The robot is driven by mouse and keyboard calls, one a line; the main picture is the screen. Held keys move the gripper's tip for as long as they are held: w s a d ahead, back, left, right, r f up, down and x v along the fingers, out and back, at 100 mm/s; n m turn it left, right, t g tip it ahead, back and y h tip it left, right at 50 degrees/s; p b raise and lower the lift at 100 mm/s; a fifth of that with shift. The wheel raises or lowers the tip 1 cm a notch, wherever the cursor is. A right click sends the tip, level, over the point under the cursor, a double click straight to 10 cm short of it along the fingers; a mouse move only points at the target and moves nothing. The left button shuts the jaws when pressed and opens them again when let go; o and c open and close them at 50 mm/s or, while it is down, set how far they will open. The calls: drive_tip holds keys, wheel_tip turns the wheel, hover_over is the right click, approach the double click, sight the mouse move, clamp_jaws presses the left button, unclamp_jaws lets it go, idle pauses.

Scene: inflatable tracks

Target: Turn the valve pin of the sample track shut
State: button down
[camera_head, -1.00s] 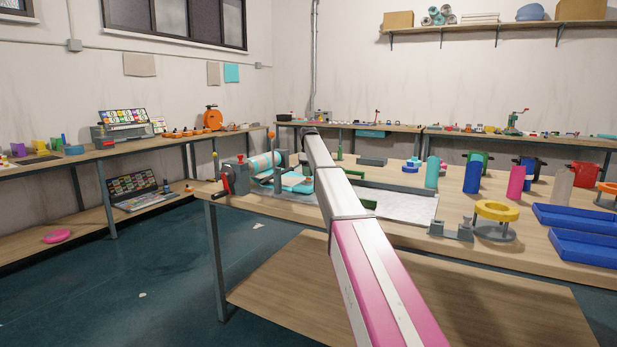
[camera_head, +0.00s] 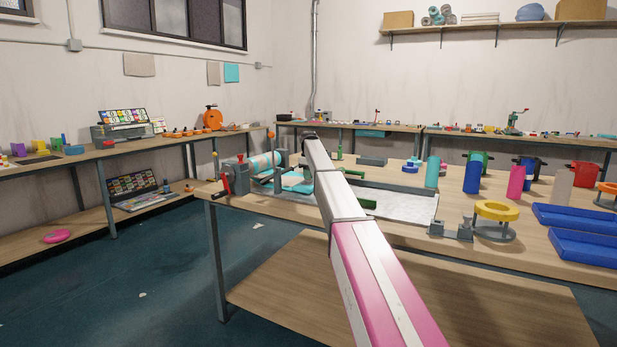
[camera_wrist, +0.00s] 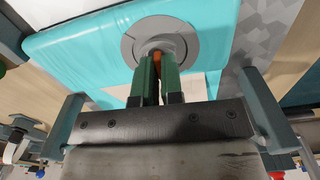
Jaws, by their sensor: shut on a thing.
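The sample track is a teal sheet (camera_wrist: 85,50) in the wrist view, with a round grey valve (camera_wrist: 190,38) on it. An orange pin (camera_wrist: 156,58) rises from the valve's middle, mostly hidden by my fingers. My gripper (camera_wrist: 157,70), with green fingers, is shut on this pin at the valve. In the head view the teal track (camera_head: 296,181) lies at the left of the workbench, beside a teal roll (camera_head: 264,162). My arm hides the gripper and valve there.
A grey machine with a red crank (camera_head: 226,180) stands at the bench's left end. A yellow ring stand (camera_head: 497,211), blue trays (camera_head: 580,245) and upright coloured rolls stand to the right. Two grey uprights (camera_wrist: 66,122) flank my gripper in the wrist view.

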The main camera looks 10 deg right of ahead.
drive_tip(key=m, duration=1.3)
drive_tip(key=shift+m, duration=2.1)
drive_tip(key=c, duration=1.3)
unclamp_jaws()
drive_tip(key=shift+o, duration=0.2)
